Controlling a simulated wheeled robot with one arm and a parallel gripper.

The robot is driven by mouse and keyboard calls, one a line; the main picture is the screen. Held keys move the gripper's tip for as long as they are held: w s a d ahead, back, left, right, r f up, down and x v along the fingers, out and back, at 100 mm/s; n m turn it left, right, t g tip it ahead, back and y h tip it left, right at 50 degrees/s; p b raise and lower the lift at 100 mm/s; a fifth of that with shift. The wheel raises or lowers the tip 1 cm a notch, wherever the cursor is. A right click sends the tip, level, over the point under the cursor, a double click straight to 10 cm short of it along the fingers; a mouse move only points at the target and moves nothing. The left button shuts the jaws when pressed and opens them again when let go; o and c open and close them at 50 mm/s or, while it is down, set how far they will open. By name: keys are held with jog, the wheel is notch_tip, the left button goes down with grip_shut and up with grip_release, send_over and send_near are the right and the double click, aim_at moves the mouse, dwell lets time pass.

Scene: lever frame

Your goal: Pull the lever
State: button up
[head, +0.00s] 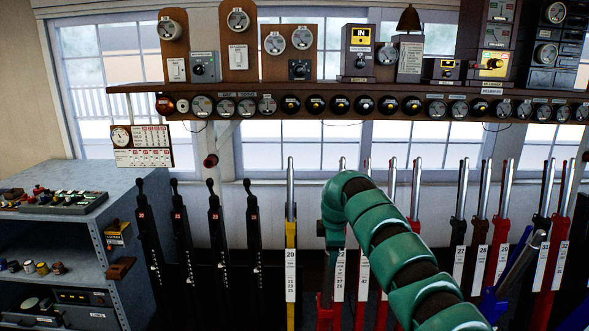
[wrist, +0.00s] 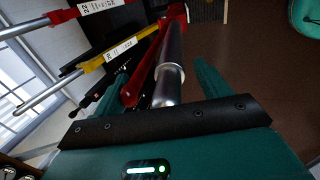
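A lever with a chrome handle (wrist: 170,62) and a red part (wrist: 146,72) beside it lies between my gripper's fingers in the wrist view. My gripper (wrist: 161,70) is open, one green finger on each side; whether either touches the handle is unclear. In the head view, my gripper (head: 334,238) is turned downward in front of the lever row, right of a yellow lever numbered 20 (head: 291,240). It hides the handle there; a red lever part (head: 325,312) shows below it. The yellow lever also shows in the wrist view (wrist: 115,52).
Upright red levers (head: 501,235) stand closely to the right; one blue lever (head: 508,280) leans forward. Several black levers (head: 180,230) stand left. A grey shelf unit (head: 95,200) is at far left. An instrument shelf (head: 350,88) runs above. Brown floor (wrist: 265,75) looks clear.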

jog(key=v, duration=0.9)
jog(key=shift+w+r, duration=0.15)
jog(key=shift+w, duration=0.25)
